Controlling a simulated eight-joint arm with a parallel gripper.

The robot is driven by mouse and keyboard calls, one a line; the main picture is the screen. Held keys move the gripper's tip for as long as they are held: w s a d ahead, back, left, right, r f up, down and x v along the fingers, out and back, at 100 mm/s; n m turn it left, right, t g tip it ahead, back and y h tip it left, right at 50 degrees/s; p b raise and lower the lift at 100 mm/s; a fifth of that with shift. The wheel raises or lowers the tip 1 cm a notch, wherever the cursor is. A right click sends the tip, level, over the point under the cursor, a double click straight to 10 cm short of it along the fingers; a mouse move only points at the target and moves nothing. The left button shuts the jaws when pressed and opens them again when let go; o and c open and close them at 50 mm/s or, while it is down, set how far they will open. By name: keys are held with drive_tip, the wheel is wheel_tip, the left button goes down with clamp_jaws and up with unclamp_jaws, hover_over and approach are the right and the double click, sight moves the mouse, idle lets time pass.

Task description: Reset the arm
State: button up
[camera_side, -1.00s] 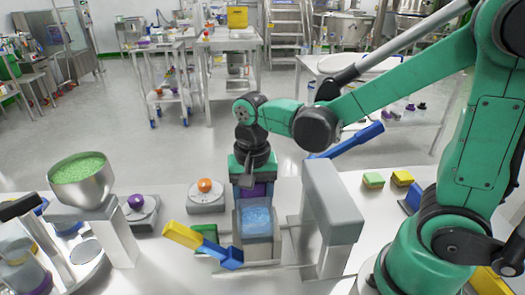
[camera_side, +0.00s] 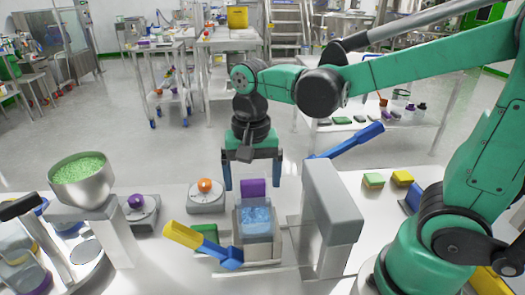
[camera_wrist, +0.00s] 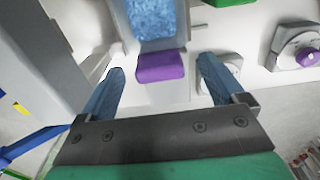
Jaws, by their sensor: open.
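My gripper (camera_side: 252,186) is open and empty, with its two blue fingers spread above and on either side of a purple block (camera_side: 253,188). The block sits at the back edge of a grey container holding blue material (camera_side: 257,221). In the wrist view the purple block (camera_wrist: 161,67) lies beyond and between the fingertips (camera_wrist: 160,75), apart from both. The blue material also shows there at the top (camera_wrist: 155,18). My green arm reaches in from the right.
A grey upright housing (camera_side: 332,215) stands close right of the container, with a blue lever (camera_side: 348,140) behind it. A yellow-and-blue handle (camera_side: 200,243) lies in front left. An orange-knobbed unit (camera_side: 205,195) and a bowl of green granules (camera_side: 82,178) stand left.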

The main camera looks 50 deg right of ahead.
sight(253, 196)
drive_tip(key=shift+d+r, duration=0.1)
drive_tip(key=shift+r, duration=0.45)
wheel_tip(253, 196, down, 6)
drive_tip(key=shift+r, duration=0.25)
drive_tip(key=w+d, duration=0.3)
drive_tip(key=shift+w+d+f, duration=0.1)
drive_tip(key=shift+w+d, duration=0.25)
drive_tip(key=shift+w, duration=0.05)
drive_tip(key=shift+w+d, duration=0.5)
